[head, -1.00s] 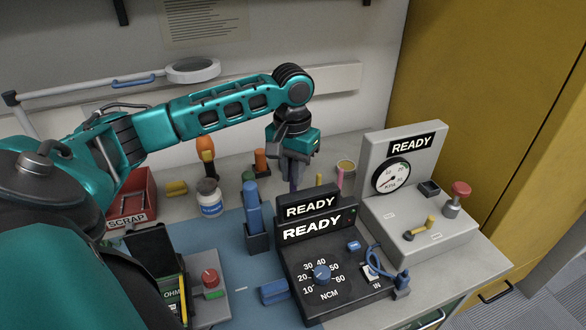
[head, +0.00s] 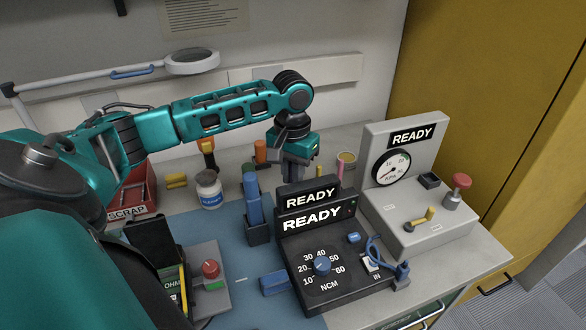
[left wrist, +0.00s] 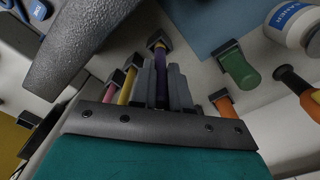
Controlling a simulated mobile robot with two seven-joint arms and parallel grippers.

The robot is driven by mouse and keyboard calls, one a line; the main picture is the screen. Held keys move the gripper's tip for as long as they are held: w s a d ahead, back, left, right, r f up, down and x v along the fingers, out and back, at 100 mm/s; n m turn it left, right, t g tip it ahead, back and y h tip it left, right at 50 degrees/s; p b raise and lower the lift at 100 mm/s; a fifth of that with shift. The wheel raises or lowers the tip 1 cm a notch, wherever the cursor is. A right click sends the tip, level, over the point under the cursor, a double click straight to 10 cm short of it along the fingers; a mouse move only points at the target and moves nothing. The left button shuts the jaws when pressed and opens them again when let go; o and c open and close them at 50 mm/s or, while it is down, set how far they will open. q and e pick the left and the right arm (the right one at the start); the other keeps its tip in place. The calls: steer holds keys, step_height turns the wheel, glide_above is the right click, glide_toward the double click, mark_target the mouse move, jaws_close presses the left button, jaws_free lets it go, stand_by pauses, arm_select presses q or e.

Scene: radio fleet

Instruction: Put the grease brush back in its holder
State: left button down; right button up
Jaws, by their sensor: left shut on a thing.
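My left gripper (head: 297,172) is at the back of the bench, behind the black READY tester, pointing down. In the left wrist view its grey fingers (left wrist: 161,88) are shut on a slim purple handle, which looks like the grease brush (left wrist: 161,72). The far end of the brush lines up with a small dark square holder (left wrist: 157,39). I cannot tell how deep it sits in that holder. In the head view the tester hides the brush and the holder. My right gripper is not in view.
Neighbouring holders carry a green-handled tool (left wrist: 238,66), an orange one (left wrist: 224,103), and yellow and pink ones. The black READY tester (head: 325,262) stands in front of the gripper. A grey gauge box (head: 425,210) is at right. A white jar (head: 209,190) is at left.

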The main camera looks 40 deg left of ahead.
arm_select(q)
steer(key=shift+f, duration=0.7)
steer(key=shift+f, duration=0.2)
steer(key=c, duration=1)
jaws_free()
steer(key=shift+c, duration=0.2)
step_height(320, 180, up, 13)
steer(key=shift+s, duration=0.1)
steer(key=shift+d, duration=0.1)
